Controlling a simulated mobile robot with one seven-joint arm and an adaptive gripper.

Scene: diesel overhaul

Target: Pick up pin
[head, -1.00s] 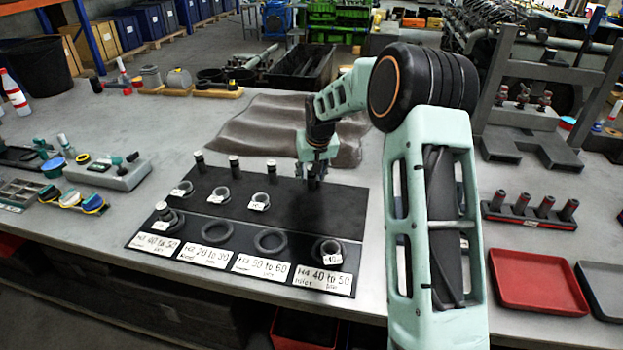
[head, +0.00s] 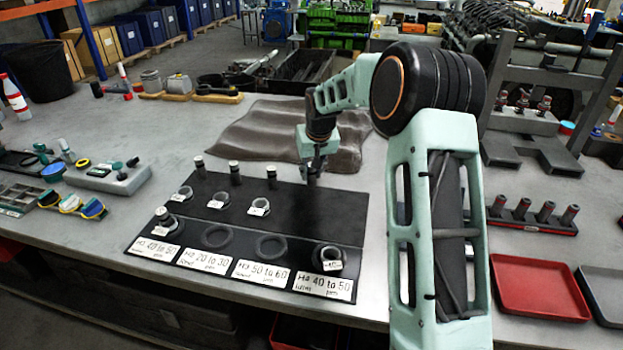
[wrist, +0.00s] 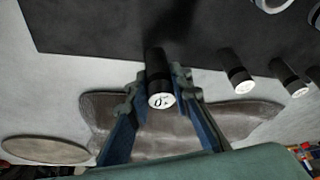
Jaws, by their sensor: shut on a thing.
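My gripper (wrist: 160,78) is shut on a dark cylindrical pin (wrist: 158,65) with a white marked end facing the wrist camera. In the head view my gripper (head: 314,168) is at the back right of the black mat (head: 340,215), with the dark pin (head: 313,180) below it. The pin looks upright; I cannot tell whether its foot touches the mat. Three similar pins stand in a row to the left in the head view: one at the far left (head: 199,164), one in the middle (head: 234,170) and one nearest (head: 271,173).
Several tagged rings, one of them here (head: 259,207), lie on the mat before the pins. White labels (head: 323,286) line its front edge. A crumpled brown sheet (head: 270,130) lies behind. A red tray (head: 540,285) and a pin rack (head: 535,215) stand right.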

